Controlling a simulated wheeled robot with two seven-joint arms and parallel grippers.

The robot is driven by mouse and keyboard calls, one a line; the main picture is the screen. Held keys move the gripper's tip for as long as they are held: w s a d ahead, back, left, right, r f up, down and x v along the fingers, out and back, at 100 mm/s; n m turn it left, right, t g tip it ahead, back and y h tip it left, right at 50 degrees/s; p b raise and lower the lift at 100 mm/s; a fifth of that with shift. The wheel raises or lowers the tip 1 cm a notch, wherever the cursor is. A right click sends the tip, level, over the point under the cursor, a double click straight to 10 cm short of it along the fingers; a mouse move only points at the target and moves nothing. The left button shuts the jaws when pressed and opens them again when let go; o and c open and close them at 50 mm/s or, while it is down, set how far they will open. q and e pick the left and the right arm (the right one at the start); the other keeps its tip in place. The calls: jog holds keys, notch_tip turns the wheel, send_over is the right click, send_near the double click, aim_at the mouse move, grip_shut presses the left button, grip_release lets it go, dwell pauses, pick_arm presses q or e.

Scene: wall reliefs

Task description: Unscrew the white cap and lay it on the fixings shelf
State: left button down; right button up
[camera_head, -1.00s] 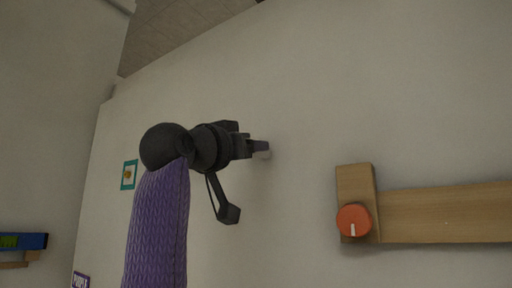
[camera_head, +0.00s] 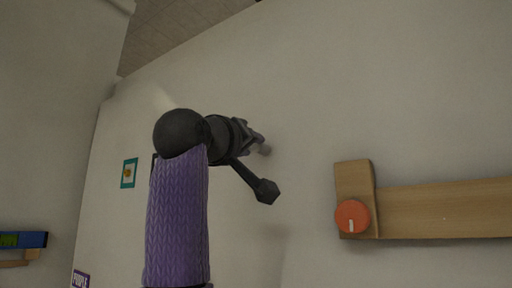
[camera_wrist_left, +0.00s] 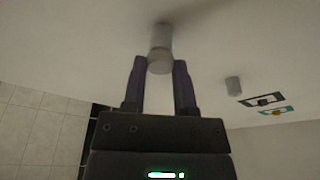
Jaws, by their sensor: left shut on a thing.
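The white cap (camera_wrist_left: 159,66) sits at the end of a short pale cylinder on the wall in the left wrist view. My left gripper (camera_wrist_left: 160,76) is shut on it, with one purple finger on each side. In the head view my left gripper (camera_head: 257,141) reaches the wall near the middle, and a small pale part of the cap or its mount (camera_head: 265,150) shows past the fingers. I cannot tell whether the cap has come loose. I cannot tell which thing is the fixings shelf. My right gripper is not in view.
A wooden board (camera_head: 440,211) with an orange-red knob (camera_head: 352,216) is on the wall at right. A blue and green thing (camera_head: 22,240) is above a small wooden piece (camera_head: 14,264) at far left. Another grey cylinder (camera_wrist_left: 232,86) sticks out in the wrist view.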

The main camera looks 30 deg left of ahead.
pick_arm(q)
jog(key=n+y, duration=0.1)
jog(key=n, duration=0.3)
jog(key=shift+g, duration=0.4)
jog(key=shift+r+n+p, duration=0.1)
jog(key=shift+n+p, duration=0.2)
jog(key=n+g+y+p, duration=0.1)
jog(key=n, duration=0.4)
jog(key=shift+s, duration=0.1)
